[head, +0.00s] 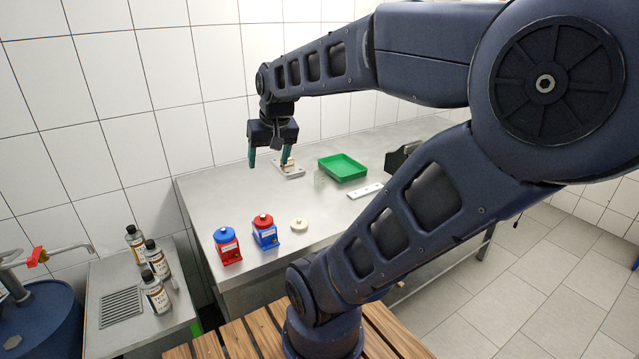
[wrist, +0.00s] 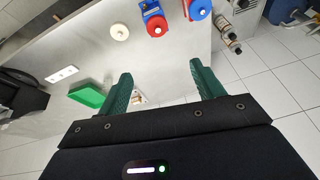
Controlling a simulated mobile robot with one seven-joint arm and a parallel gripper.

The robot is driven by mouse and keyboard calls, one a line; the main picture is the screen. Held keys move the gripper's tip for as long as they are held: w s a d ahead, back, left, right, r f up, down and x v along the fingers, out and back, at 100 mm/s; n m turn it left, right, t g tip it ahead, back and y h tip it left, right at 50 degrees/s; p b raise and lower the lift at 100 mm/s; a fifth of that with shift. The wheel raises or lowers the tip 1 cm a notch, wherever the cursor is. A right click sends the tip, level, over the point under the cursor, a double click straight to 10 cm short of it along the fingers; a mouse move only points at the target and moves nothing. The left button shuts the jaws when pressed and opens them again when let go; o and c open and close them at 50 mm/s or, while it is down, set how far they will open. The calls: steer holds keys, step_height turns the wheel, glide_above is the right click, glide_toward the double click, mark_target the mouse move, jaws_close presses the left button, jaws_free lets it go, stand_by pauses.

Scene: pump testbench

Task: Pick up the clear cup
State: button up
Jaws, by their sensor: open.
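A small pale, see-through cup (head: 319,178) appears to stand on the steel table, just left of the green tray; it is small and faint in the head view. I cannot make it out in the wrist view, where a finger may hide it. My gripper (head: 269,165) is above the far left part of the table, left of the cup and apart from it. Its two green fingers point down. In the wrist view the gripper (wrist: 161,68) is open, with nothing held between the fingers.
The green tray (head: 343,167) stands right of the cup. A small fixture (head: 288,168) sits near my fingers. A white strip (head: 366,191), red pot (head: 227,246), blue pot (head: 265,232) and cream disc (head: 299,225) are on the table. Bottles (head: 155,292) stand on a side bench.

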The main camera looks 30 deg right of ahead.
steer(key=w+d+f+m+g, duration=0.15)
steer(key=w+d+m, duration=0.35)
steer(key=w, duration=0.5)
steer(key=m+g+h, duration=0.2)
steer(key=m+g, duration=0.1)
steer(key=m, duration=0.8)
glide_toward(320, 177)
steer(key=w, duration=0.1)
steer(key=shift+w+d+f, duration=0.2)
steer(key=shift+d+f, duration=0.05)
steer(key=shift+f, duration=0.35)
steer(key=f, duration=0.2)
steer(key=d+f, duration=0.1)
steer(key=f, duration=0.2)
steer(key=shift+f, duration=0.15)
steer(key=shift+w+d+f, duration=0.1)
steer(key=shift+d+f, duration=0.15)
steer(key=shift+f, duration=0.6)
steer(key=shift+w+d+f, duration=0.1)
steer(key=shift+d+f, duration=0.1)
steer(key=shift+f, duration=0.65)
steer(key=shift+d+f, duration=0.25)
steer(key=shift+f, duration=0.6)
steer(key=c, duration=1.1)
